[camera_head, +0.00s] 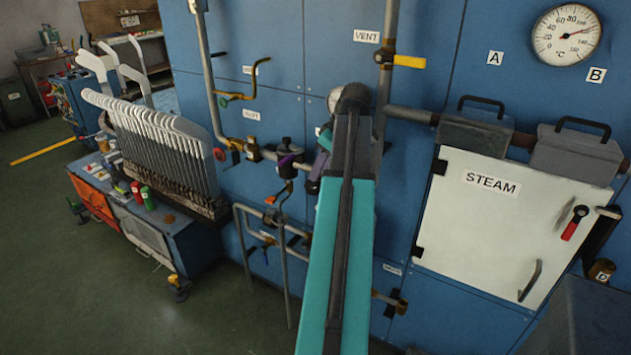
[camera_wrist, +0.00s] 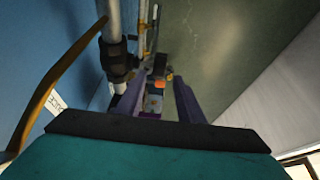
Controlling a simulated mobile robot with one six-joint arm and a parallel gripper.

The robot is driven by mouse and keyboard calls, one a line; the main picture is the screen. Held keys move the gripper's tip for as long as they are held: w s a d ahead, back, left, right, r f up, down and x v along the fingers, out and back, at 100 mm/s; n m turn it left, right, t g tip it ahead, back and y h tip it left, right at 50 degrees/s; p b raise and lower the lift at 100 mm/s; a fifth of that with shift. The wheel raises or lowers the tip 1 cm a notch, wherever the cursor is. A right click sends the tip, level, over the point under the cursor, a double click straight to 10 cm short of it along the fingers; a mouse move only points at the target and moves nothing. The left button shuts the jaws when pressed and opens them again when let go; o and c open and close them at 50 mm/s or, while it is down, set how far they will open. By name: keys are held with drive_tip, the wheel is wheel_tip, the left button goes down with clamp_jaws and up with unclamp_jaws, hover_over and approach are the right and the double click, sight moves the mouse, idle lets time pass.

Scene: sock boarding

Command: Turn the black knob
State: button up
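My gripper (camera_wrist: 157,88) is open in the wrist view, its two purple fingers apart with pipe fittings showing beyond and between them. In the head view my teal arm covers the middle, and part of the purple gripper (camera_head: 319,165) shows beside it near the blue panel. A small dark fitting with purple on it (camera_head: 287,147) sits on the pipe left of the gripper. I cannot tell whether it is the black knob. In the wrist view a black fitting (camera_wrist: 117,62) is on a pipe left of the fingers. No contact is visible. What lies behind my arm is hidden.
Yellow levers stick out at the vent pipe (camera_head: 409,61) and on the left pipe (camera_head: 250,83). The white steam door (camera_head: 485,235) is shut at the right, under two black-handled boxes. A rack of white sock boards (camera_head: 165,150) stands at the left. The floor at lower left is clear.

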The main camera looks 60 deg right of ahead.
sight(314, 184)
drive_tip(key=shift+p+x, duration=0.55)
drive_tip(key=shift+x, duration=3.15)
clamp_jaws()
drive_tip(key=shift+d+r, duration=0.1)
drive_tip(key=shift+d, duration=0.1)
drive_tip(key=shift+s, duration=0.1)
